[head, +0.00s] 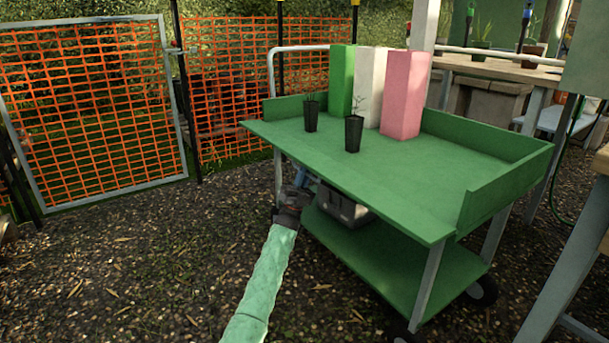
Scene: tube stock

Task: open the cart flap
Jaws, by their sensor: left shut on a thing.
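The green cart (480,188) stands right of centre with a flat deck and low walls at its left, back and right. Its flap (345,193) appears to be the strip along the near long side, sticking out roughly level with the deck past the wall ends. My left gripper (306,182) reaches in from below at the flap's near edge, left of its middle. It is shut on the flap, as far as I can tell; its fingertips are mostly hidden beneath the edge. My right gripper is not in view.
Two dark plant pots (353,134) and green, white and pink (404,95) tall boxes stand on the deck. A grey box (345,207) is beneath it, above the lower shelf (400,262). A wooden bench (601,200) is close at right. Open ground lies left.

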